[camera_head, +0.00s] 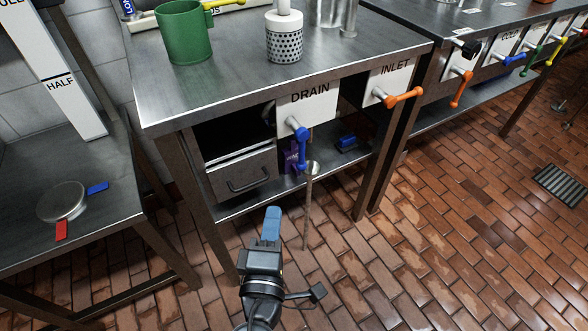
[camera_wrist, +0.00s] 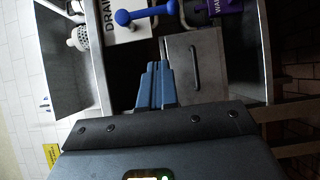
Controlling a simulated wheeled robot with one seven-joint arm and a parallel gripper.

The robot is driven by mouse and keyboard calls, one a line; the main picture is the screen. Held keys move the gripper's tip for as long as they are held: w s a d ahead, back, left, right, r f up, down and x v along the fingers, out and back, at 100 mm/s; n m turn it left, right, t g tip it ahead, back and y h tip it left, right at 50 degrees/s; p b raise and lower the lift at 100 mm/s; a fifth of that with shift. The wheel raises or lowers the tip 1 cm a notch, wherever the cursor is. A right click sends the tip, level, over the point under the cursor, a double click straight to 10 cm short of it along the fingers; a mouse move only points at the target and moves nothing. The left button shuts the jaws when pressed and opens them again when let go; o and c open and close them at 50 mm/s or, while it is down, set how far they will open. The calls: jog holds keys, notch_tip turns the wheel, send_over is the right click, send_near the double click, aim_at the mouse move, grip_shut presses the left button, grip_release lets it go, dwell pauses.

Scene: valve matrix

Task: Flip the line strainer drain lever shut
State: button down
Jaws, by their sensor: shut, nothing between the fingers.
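The DRAIN panel (camera_head: 306,106) is a white plate on the front of the middle steel table. Its blue lever (camera_head: 299,148) hangs down from the pivot, with a round knob at the low end. In the wrist view, turned sideways, the lever (camera_wrist: 148,14) runs left to right along the top edge. My gripper (camera_head: 272,210) has its blue fingers together and empty, low and left of the lever in the head view. In the wrist view my gripper (camera_wrist: 156,70) appears just below the lever, with a visible gap between them.
An orange INLET lever (camera_head: 400,96) sits to the right. A drawer (camera_head: 241,172) is left of the lever under the tabletop. A thin rod with a round top (camera_head: 309,190) stands just below the lever. A green mug (camera_head: 183,32) and white perforated canister (camera_head: 284,40) stand above.

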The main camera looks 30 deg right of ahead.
aim_at(302, 154)
jog(key=s+d+x, duration=0.1)
jog(key=d+x, duration=0.1)
jog(key=x, duration=1)
jog(key=shift+d, duration=0.4)
